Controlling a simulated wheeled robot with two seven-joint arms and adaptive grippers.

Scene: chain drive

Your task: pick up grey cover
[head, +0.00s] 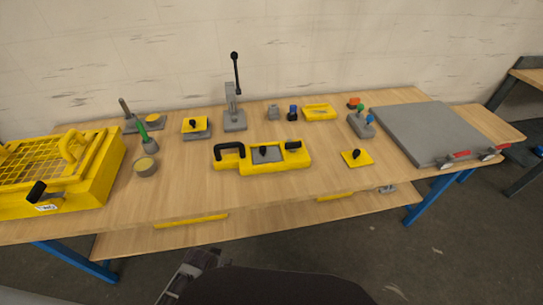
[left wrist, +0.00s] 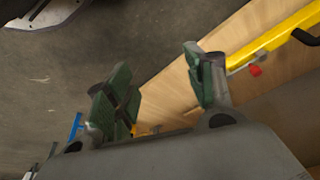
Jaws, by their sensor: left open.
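A grey cover (head: 267,154) with a black knob sits in the middle of a yellow fixture (head: 235,165) on the wooden table. The fixture has a black handle at its left and a black knob at its right. My left gripper (head: 190,268) is low in front of the table, well apart from the cover. In the left wrist view its two green-padded fingers (left wrist: 160,86) are spread and empty, with floor and a table edge beyond. The cover is not seen in that view. My right gripper is not in view.
The wooden table (head: 190,190) carries a yellow caged box (head: 95,185) at the left and a large grey slab (head: 425,130) at the right. A lever press (head: 235,115) stands behind the fixture. A yellow plate (head: 348,159) lies right of it. The table's front strip is clear.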

